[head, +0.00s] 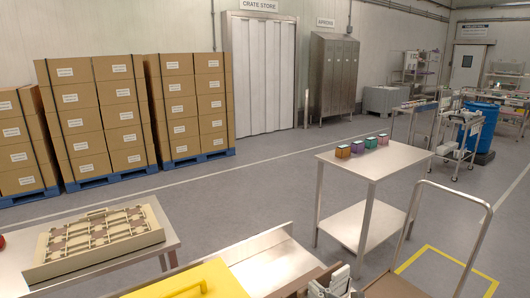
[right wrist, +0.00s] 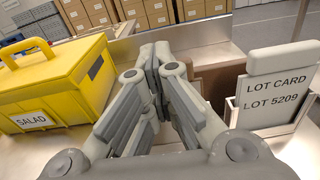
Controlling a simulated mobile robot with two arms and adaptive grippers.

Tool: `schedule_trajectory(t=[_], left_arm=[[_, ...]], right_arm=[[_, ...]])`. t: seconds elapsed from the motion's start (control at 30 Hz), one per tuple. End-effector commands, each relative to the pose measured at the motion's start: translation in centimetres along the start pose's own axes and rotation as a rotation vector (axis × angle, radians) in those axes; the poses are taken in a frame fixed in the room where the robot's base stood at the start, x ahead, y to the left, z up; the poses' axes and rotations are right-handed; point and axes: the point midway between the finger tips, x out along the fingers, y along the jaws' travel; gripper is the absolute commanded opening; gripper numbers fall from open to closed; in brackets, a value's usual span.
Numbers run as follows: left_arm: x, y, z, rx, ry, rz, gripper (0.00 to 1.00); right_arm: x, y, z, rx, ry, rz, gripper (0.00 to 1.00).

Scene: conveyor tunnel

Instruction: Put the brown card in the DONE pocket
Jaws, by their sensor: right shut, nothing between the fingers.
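My right gripper (head: 332,286) is at the bottom edge of the head view. In the right wrist view the right gripper (right wrist: 157,65) is shut and empty, its fingertips together. A brown flat piece (right wrist: 215,83) stands just behind and right of the fingers, partly hidden by them; I cannot tell whether it is the brown card. At right a grey plate (right wrist: 270,100) reads LOT CARD LOT 5209, with a pale blank piece (right wrist: 283,57) rising above it. No DONE label is readable. My left gripper is not in view.
A yellow box (right wrist: 55,80) labelled SALAD stands left of the gripper, and its top shows in the head view (head: 190,281). A steel table (head: 375,160) with several small coloured boxes stands beyond. A tan tray (head: 95,240) lies on the left table.

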Motion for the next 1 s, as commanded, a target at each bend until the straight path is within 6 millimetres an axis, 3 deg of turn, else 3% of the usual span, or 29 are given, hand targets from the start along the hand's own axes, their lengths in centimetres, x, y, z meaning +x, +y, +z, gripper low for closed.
schedule_trajectory(t=[0.03,0.3,0.53,1.0], left_arm=[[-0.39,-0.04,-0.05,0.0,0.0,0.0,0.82],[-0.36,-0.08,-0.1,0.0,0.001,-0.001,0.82],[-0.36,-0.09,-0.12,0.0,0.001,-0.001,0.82],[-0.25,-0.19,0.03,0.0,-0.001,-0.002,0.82]], right_arm=[[0.95,-0.01,3.53,-0.005,-0.058,-0.002,0.0],[0.93,-0.1,3.56,-0.005,-0.059,-0.004,0.02],[0.92,-0.11,3.53,-0.006,-0.059,-0.004,0.3],[0.6,-0.07,2.73,-0.009,-0.044,0.0,0.3]])
